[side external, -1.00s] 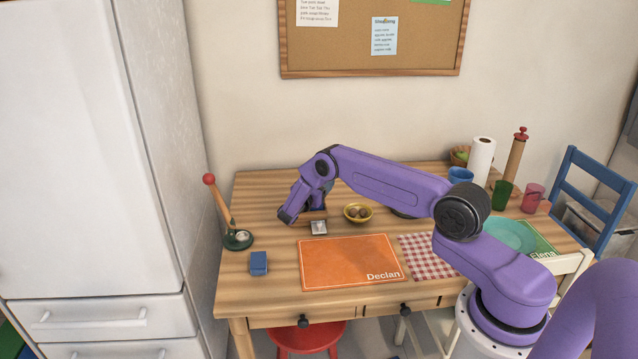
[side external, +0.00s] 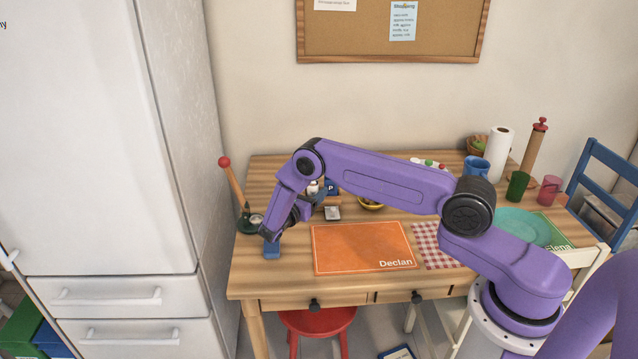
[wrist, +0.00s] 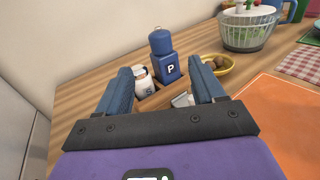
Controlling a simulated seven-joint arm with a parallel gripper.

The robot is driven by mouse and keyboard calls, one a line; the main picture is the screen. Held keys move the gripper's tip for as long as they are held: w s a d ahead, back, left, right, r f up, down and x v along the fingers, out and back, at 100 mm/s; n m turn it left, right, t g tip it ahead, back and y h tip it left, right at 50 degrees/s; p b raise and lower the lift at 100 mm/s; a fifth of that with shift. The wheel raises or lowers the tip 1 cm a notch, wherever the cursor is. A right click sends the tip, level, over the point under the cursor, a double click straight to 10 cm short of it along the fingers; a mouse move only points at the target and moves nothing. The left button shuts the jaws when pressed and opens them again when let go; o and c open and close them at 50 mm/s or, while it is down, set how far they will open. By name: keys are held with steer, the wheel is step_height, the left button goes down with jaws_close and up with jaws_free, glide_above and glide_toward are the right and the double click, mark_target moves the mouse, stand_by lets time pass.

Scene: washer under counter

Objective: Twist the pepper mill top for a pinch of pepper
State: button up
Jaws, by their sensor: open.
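The pepper mill is a dark blue bottle shape with a rounded blue top and a white P. It stands upright in the wrist view (wrist: 166,66) and shows partly behind my arm in the side view (side external: 332,187). A white shaker marked S (wrist: 143,83) stands just left of it, in a wooden holder (wrist: 157,101). My gripper (wrist: 161,68) is open and empty, its two blue fingers pointing toward the mill. The mill shows between the fingers but beyond their tips, apart from them. In the side view the fingers are partly hidden by my wrist.
A yellow bowl (wrist: 222,69) of brown items and a salad spinner (wrist: 249,27) stand right of the mill. An orange placemat (side external: 362,248) covers the table front. A red-knobbed stick (side external: 231,180) stands at the left edge.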

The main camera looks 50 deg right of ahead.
steer(key=shift+v, duration=1.1)
steer(key=shift+s+n+t+y, duration=1)
steer(key=shift+s+n+t, duration=0.9)
steer(key=shift+s+t, duration=0.75)
steer(key=x, duration=1.7)
steer(key=shift+d+f, duration=0.3)
steer(key=shift+f, duration=0.1)
steer(key=c, duration=1)
